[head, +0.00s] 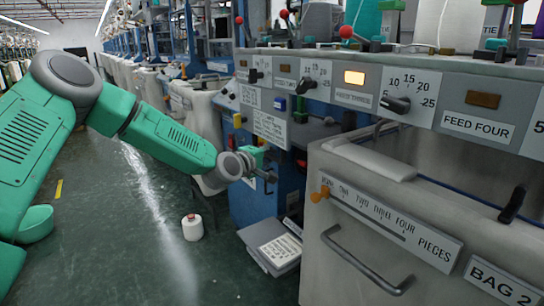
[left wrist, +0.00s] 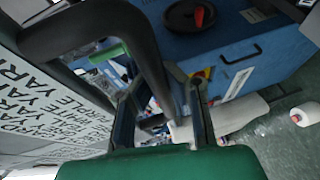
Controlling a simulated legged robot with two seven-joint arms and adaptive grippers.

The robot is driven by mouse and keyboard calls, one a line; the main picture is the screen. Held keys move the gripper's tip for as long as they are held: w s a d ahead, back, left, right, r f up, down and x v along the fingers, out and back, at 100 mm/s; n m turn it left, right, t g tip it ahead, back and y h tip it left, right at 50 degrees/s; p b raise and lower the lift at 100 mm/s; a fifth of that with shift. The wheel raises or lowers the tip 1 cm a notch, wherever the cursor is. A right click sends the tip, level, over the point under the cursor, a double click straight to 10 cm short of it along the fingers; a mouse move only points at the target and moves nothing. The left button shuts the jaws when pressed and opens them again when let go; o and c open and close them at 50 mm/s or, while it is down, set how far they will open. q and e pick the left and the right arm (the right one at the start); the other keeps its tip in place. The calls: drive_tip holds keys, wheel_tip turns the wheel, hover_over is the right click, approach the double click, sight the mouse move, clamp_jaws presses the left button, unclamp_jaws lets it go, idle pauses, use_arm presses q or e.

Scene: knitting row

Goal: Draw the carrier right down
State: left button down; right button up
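My left gripper (head: 262,176) is in front of the blue machine body, below the grey control panel. In the left wrist view the gripper (left wrist: 163,98) has its two fingers spread apart. A thick dark curved bar (left wrist: 150,55) runs down between the fingers from the upper left. I cannot tell whether they touch it. I cannot pick out with certainty which part is the carrier. My right gripper is not in view.
A grey panel with dials (head: 395,104) stands above a pale bin with a metal handle (head: 365,262). The floor aisle at left is largely free.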

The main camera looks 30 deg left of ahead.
use_arm(q)
drive_tip(key=shift+s+a+f, duration=0.2)
drive_tip(key=shift+s+f, duration=0.1)
drive_tip(key=shift+f, duration=0.45)
drive_tip(key=c, duration=1.8)
unclamp_jaws()
drive_tip(key=shift+s+r, duration=0.1)
drive_tip(key=shift+a+r, duration=0.15)
drive_tip(key=shift+s, duration=0.1)
drive_tip(key=s+r, duration=0.2)
drive_tip(key=s, duration=0.9)
drive_tip(key=shift+s+r, duration=0.2)
drive_tip(key=shift+s, duration=0.05)
